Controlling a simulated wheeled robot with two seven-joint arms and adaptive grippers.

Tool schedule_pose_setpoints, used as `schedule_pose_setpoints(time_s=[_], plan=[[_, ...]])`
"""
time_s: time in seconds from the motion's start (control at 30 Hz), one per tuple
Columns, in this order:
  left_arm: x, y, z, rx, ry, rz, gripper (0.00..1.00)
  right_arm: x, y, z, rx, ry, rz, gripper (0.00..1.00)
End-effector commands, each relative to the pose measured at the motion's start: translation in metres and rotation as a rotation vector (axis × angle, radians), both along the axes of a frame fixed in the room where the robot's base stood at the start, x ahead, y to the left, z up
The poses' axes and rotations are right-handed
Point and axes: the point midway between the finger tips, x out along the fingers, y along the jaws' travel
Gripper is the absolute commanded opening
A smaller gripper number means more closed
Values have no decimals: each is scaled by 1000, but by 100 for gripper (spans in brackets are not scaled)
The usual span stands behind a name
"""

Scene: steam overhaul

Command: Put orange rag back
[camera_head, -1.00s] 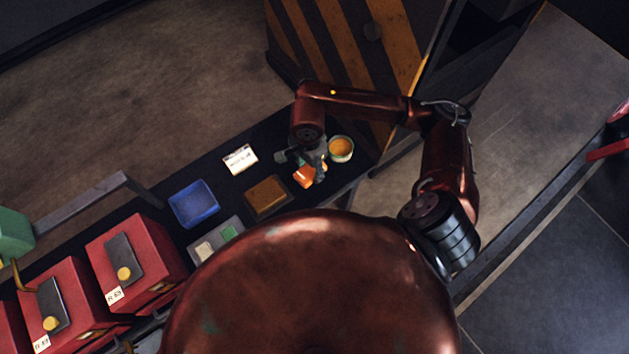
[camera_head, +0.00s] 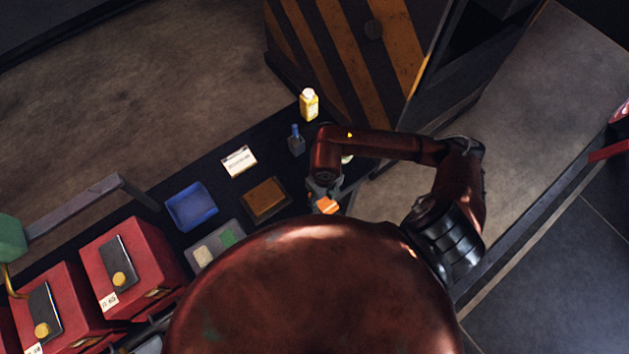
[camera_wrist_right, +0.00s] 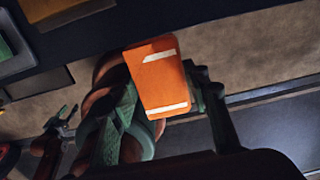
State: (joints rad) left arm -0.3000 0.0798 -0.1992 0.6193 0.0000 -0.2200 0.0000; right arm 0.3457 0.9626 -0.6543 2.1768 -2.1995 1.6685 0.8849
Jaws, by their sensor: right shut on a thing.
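The orange rag (camera_head: 326,205) looks like a small flat block; in the right wrist view (camera_wrist_right: 158,78) it shows two pale stripes. My right gripper (camera_head: 322,190) is shut on it and holds it near the front edge of the dark bench, partly hidden by my wrist in the head view. In the right wrist view the rag hangs clear, with floor and dark parts behind it. A small claw-like shape at the lower left of that view may be my left gripper (camera_wrist_right: 62,118); its opening is unclear.
The dark bench holds a brown-orange tray (camera_head: 266,199), a blue tray (camera_head: 191,206), a white label card (camera_head: 239,161), a grey tray (camera_head: 205,258), a dark blue-capped bottle (camera_head: 296,141) and a yellow bottle (camera_head: 309,104). Red boxes (camera_head: 128,262) stand at left. A striped cabinet (camera_head: 350,60) rises behind.

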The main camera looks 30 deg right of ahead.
Motion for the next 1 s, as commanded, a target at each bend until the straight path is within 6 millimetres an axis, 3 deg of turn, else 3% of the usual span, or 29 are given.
schedule_pose_setpoints(time_s=[0.3,0.5,0.7,0.87,1.0], plan=[[-1,0,-3,0,2,0,40,70,-24,-33,0,0,-4,20],[-2,0,-8,-1,3,-1,40,100,-35,-68,1,2,-2,20],[-3,0,-10,0,4,-1,40,116,-40,-87,1,0,1,20],[-3,0,-11,0,4,-1,40,122,-42,-94,1,0,1,20],[-3,0,-12,0,5,-1,40,121,-42,-113,2,3,0,20]])
